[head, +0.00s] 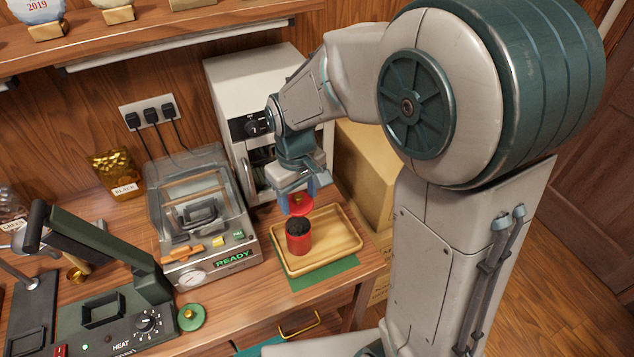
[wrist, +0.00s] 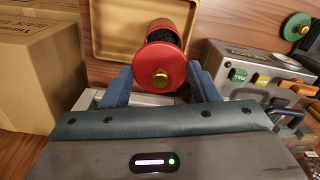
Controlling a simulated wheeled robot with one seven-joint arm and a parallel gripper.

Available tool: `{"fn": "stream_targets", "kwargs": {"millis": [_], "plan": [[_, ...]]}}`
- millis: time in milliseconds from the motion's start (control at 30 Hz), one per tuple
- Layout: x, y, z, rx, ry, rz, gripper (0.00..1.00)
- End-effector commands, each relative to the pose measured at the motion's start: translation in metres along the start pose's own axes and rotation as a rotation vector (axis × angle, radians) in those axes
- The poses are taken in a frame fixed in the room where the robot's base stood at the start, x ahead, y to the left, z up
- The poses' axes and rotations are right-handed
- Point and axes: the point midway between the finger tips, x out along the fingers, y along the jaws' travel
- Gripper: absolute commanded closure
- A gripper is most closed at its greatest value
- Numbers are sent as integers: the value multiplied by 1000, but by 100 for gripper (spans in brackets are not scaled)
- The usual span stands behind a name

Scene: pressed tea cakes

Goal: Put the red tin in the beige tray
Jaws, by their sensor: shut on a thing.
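The red tin (head: 299,243) stands upright in the beige tray (head: 342,218), toward its left side. Its top is open and dark contents show at the rim. It also shows in the wrist view (wrist: 165,27), partly hidden behind the lid. My gripper (head: 297,198) is shut on a red lid (head: 302,207) with a gold knob. The wrist view shows the lid (wrist: 158,60) between the two blue fingers. The lid is tilted and held apart from the tin, just above and behind it in the head view. The tray also shows in the wrist view (wrist: 103,30).
A green mat (head: 322,276) lies under the tray. A press machine with a READY display (head: 232,257) stands left of the tray. A white cabinet (head: 240,90) stands behind, and cardboard boxes (head: 365,165) are to the right. A green lid (head: 191,317) lies at the front left.

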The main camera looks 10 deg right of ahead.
Motion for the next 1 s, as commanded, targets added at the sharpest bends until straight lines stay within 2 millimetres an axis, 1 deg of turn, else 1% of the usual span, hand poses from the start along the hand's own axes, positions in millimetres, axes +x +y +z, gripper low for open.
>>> {"fn": "stream_targets", "kwargs": {"millis": [100, 367, 800, 1000], "plan": [[2, -4, -4, 0, 1, -2, 67], [14, -5, -5, 1, 1, -3, 67], [56, -4, -4, 2, 0, -3, 67], [67, -4, -5, 2, 1, -3, 67]]}}
